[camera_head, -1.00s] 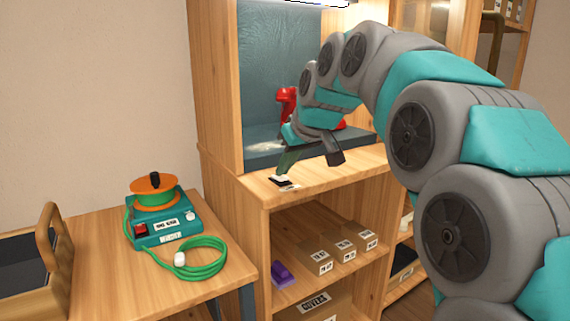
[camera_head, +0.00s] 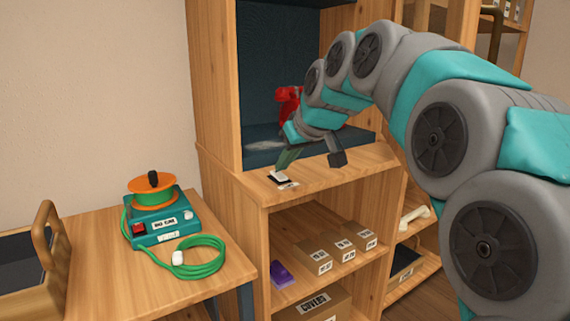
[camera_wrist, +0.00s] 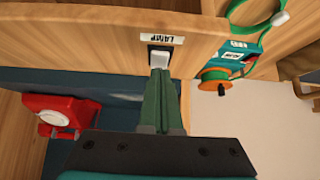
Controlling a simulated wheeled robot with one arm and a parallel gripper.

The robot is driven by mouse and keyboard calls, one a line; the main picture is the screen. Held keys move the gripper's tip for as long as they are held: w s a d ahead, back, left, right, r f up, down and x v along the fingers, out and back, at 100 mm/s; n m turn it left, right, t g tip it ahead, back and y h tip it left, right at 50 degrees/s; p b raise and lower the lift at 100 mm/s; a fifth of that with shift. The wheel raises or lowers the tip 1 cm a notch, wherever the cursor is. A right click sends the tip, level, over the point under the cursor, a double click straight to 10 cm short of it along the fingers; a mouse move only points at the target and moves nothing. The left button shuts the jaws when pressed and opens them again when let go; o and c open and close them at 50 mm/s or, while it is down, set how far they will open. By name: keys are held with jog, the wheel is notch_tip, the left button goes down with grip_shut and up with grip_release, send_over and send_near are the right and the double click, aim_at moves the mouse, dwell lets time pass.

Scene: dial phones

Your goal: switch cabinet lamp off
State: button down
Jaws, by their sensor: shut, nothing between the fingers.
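The lamp switch, a white rocker in a dark frame, sits on the wooden ledge at the front of the cabinet in the head view (camera_head: 279,177). It also shows in the wrist view (camera_wrist: 158,60), beside a label reading LAMP (camera_wrist: 162,39). My gripper (camera_head: 284,165) points down at the switch with its fingers together and empty. In the wrist view its green fingertips (camera_wrist: 161,72) are right at the rocker's near edge; I cannot tell whether they touch it. The cabinet's alcove (camera_head: 280,60) is dark and no lamp glow shows at its top.
A red telephone (camera_head: 287,100) stands in the alcove, partly behind my arm. Below are shelves with small boxes (camera_head: 318,260) and a purple object (camera_head: 281,275). At left, a table holds a teal device with an orange reel (camera_head: 155,200), a green cable and a wooden crate (camera_head: 48,240).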

jog(key=shift+r, duration=0.2)
jog(key=shift+r, duration=0.4)
notch_tip(320, 180, up, 3)
jog(key=shift+s+d+f+p, duration=0.1)
jog(key=shift+s+p, duration=0.05)
jog(key=shift+p, duration=0.8)
jog(key=s+d+f+v, duration=0.1)
jog(key=v, duration=0.9)
jog(key=shift+f, duration=0.1)
